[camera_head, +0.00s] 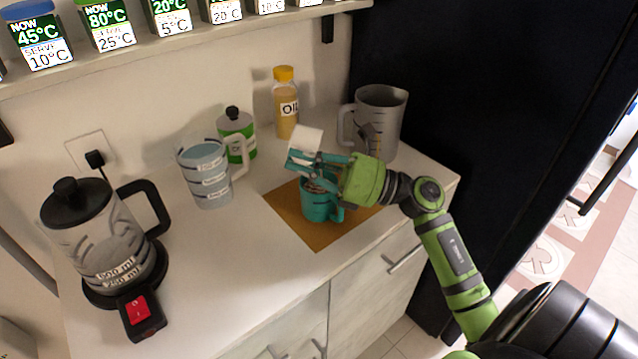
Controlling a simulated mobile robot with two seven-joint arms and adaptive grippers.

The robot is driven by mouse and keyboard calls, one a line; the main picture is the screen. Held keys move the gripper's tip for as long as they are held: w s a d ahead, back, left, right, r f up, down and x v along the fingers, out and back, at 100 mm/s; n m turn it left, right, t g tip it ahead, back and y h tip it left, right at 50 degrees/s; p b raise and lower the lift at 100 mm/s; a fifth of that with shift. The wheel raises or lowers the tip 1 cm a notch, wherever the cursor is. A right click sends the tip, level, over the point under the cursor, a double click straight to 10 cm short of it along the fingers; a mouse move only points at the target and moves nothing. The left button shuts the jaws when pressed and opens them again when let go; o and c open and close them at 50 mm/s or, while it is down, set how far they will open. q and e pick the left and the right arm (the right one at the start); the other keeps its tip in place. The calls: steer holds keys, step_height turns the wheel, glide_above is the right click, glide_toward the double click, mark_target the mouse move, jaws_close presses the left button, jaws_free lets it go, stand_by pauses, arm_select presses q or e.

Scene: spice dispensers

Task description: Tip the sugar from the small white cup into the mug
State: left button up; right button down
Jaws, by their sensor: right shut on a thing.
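My right gripper (317,163) is shut on the small white cup (306,138) and holds it above the mug. The cup looks tilted; its opening and any sugar in it cannot be made out. The teal mug (320,208) stands upright on a brown mat (337,229), directly below the gripper. Something dark shows inside the mug, and the gripper's fingers cover part of its rim. My left gripper is not in view.
A kettle (100,235) on its base stands at the left. A measuring jug (205,175), a green canister (238,130), an oil bottle (286,103) and a grey pitcher (381,112) line the back. The counter's front middle (235,280) is clear.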

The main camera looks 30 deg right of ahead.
steer(key=shift+a+r, duration=0.15)
steer(key=shift+s+b, duration=0.1)
steer(key=shift+b, duration=0.2)
steer(key=shift+r, duration=0.1)
steer(key=shift+d, duration=0.2)
steer(key=shift+a+r+t+y+b, duration=0.2)
steer(key=shift+t+y+b, duration=0.1)
steer(key=shift+b, duration=0.1)
steer(key=shift+s, duration=0.1)
steer(key=shift+d+r+b, duration=0.1)
steer(key=shift+d+b, duration=0.1)
steer(key=shift+b, duration=0.1)
steer(key=shift+r+y, duration=0.2)
steer(key=shift+y, duration=0.1)
